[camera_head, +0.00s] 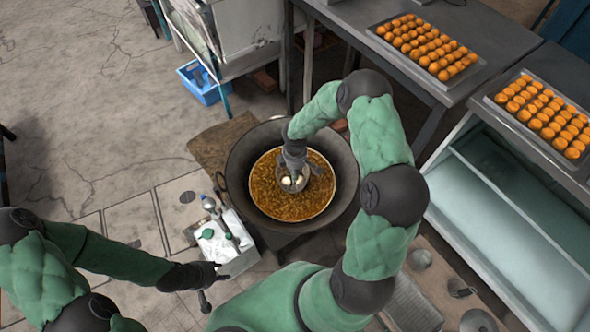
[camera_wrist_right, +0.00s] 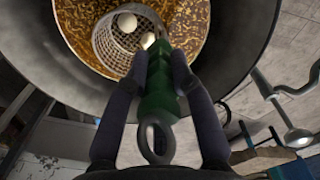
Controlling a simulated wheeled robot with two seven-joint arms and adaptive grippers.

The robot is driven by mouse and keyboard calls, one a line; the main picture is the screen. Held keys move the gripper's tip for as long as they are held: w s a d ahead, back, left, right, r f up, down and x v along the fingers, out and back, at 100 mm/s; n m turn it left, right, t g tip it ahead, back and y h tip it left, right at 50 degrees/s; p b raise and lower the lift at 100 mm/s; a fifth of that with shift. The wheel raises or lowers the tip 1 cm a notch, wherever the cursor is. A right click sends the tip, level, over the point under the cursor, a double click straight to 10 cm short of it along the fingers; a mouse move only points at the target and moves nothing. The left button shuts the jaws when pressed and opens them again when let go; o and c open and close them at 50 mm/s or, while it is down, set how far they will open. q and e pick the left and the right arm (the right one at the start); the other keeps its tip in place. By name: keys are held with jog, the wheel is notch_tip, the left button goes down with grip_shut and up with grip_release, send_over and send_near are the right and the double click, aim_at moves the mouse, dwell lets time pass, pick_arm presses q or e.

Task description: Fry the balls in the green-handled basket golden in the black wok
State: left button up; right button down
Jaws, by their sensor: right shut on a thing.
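The black wok (camera_head: 345,170) is full of bubbling golden-brown oil (camera_head: 268,195); it also shows in the right wrist view (camera_wrist_right: 262,30). My right gripper (camera_head: 294,160) reaches over the wok, shut on the green handle (camera_wrist_right: 160,95) of the mesh basket (camera_wrist_right: 120,48). The basket sits in the oil, partly hidden by the gripper in the head view (camera_head: 292,188). Pale, whitish balls (camera_wrist_right: 127,22) lie in it; they look cream rather than golden. My left gripper (camera_head: 212,276) is low at the left, beside a white container; its finger opening is unclear.
The white container (camera_head: 222,243) with a green item stands left of the wok, near a metal tap-like fitting (camera_head: 212,205). Trays of orange balls (camera_head: 428,47) (camera_head: 545,115) rest on tables at right. A blue crate (camera_head: 203,84) is on the floor. Open floor lies at left.

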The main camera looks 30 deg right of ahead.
aim_at(295, 186)
jog(key=shift+f+b, duration=4.35)
jog(key=shift+f, duration=1.05)
dwell(2.6)
